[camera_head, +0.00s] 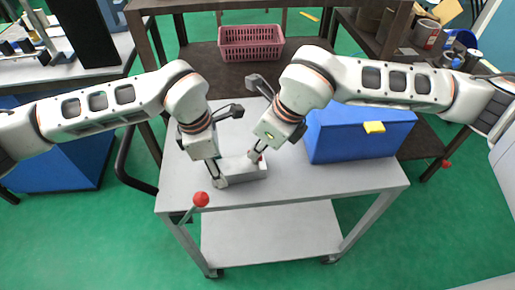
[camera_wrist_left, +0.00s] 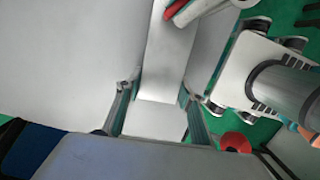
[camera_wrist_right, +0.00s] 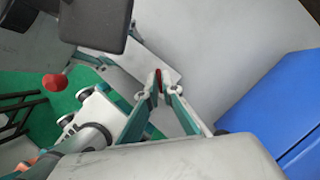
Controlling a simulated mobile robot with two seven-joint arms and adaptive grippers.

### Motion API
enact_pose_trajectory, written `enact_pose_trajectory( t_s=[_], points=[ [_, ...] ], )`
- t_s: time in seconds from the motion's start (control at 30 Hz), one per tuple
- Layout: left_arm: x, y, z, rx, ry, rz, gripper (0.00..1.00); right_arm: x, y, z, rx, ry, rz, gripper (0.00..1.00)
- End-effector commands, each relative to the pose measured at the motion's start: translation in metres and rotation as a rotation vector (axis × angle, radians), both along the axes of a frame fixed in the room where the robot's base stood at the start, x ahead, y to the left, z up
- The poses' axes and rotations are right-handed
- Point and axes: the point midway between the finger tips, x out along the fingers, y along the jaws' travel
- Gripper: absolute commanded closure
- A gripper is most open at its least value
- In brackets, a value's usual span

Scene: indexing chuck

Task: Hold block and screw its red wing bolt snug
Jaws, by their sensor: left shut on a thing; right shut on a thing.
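A pale grey-white block (camera_head: 246,169) lies on the grey cart top, left of its middle. My left gripper (camera_head: 219,181) is shut on the block's left end; in the left wrist view its fingers lie along both sides of the block (camera_wrist_left: 168,60). The red wing bolt (camera_head: 259,157) is at the block's right part, mostly hidden by my right gripper (camera_head: 255,155). How far the bolt is screwed in cannot be told.
A blue box (camera_head: 345,135) with a yellow latch stands on the cart top (camera_head: 300,192) to the right. A red ball knob (camera_head: 201,199) sticks up at the cart's front left. A pink basket (camera_head: 251,42) is on a table behind. The cart's front right is clear.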

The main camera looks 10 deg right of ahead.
Motion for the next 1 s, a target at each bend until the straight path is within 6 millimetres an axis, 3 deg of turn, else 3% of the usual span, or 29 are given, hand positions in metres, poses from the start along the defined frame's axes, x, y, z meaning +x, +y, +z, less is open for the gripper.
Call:
enact_pose_trajectory(
  t_s=[0.6,1.0],
  points=[
    [0.0007,0.0008,-0.0006,0.001,0.0,0.003,0.83,-0.0029,0.0028,-0.0001,-0.001,0.001,-0.501,1.0],
    [0.0008,0.001,-0.0007,0.002,0.0,0.003,0.83,-0.0028,0.0031,0.0,0.0,0.001,-0.633,1.0]
  ],
)
